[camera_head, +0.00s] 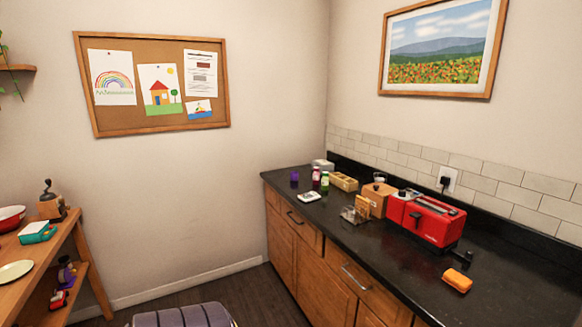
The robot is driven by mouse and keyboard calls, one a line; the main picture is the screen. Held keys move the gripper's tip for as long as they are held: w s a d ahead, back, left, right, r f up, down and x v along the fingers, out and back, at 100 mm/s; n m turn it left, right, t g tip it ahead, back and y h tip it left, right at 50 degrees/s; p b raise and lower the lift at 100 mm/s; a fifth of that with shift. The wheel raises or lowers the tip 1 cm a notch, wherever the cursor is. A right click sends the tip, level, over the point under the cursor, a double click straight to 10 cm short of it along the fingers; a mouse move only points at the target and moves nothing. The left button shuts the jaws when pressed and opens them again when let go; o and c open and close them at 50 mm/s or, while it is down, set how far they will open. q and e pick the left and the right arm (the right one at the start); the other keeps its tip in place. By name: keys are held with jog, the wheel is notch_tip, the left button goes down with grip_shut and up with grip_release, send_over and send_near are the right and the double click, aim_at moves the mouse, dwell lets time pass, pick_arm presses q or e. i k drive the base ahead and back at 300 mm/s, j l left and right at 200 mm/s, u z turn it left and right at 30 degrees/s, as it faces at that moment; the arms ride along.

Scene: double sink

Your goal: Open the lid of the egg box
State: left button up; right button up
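No egg box can be made out with certainty. A small tan box with hollows in its top (343,182) stands on the dark counter near the back wall. A light grey box (322,165) sits in the counter's far corner. Both are too small to tell whether either is an egg box or has a lid. Neither of my grippers is in view.
The black counter (400,265) runs along the right wall. It bears a red toaster (432,222), a wooden block (378,198), small bottles (324,181) and an orange item (457,280). A wooden shelf unit (75,238) stands left. A striped cushion-like thing (185,316) is at the bottom.

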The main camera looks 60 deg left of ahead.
aim_at(324, 165)
jog(key=u, duration=1.8)
